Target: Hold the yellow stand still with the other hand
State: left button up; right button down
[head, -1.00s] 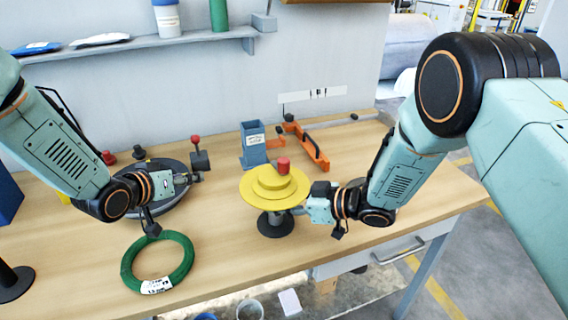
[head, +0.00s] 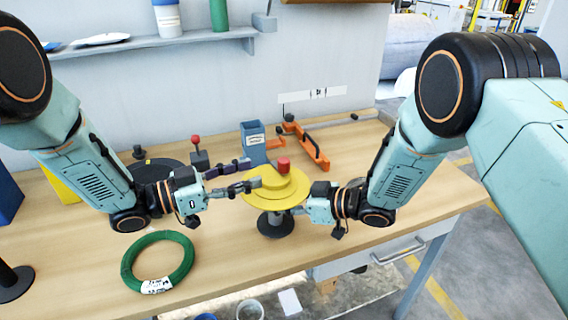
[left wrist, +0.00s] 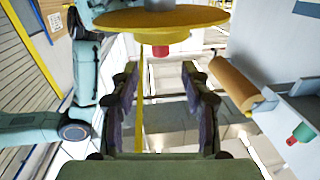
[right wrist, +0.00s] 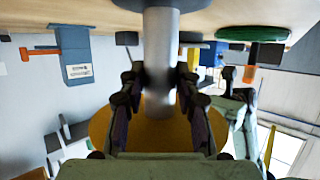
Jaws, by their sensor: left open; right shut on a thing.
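The yellow stand (head: 284,196) is a stepped yellow disc with a red knob (head: 283,165) on top, a grey post and a black round base (head: 276,224). It stands upright on the table. My right gripper (head: 306,207) is shut on its grey post below the disc; the post (right wrist: 160,60) passes between the fingers in the right wrist view. My left gripper (head: 249,174) is open at the disc's left edge, its fingers pointing at it. In the left wrist view, the yellow disc (left wrist: 160,18) lies ahead of the open fingers (left wrist: 163,92), with nothing between them.
A green coil (head: 158,261) with a white label lies at the front left. A blue box (head: 254,146) and an orange tool (head: 312,147) stand behind the stand. A dark round device (head: 150,172) is partly behind my left arm.

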aim_at(284, 164)
pick_arm(q)
jog(key=x, duration=0.9)
jog(key=shift+d, duration=0.1)
grip_shut()
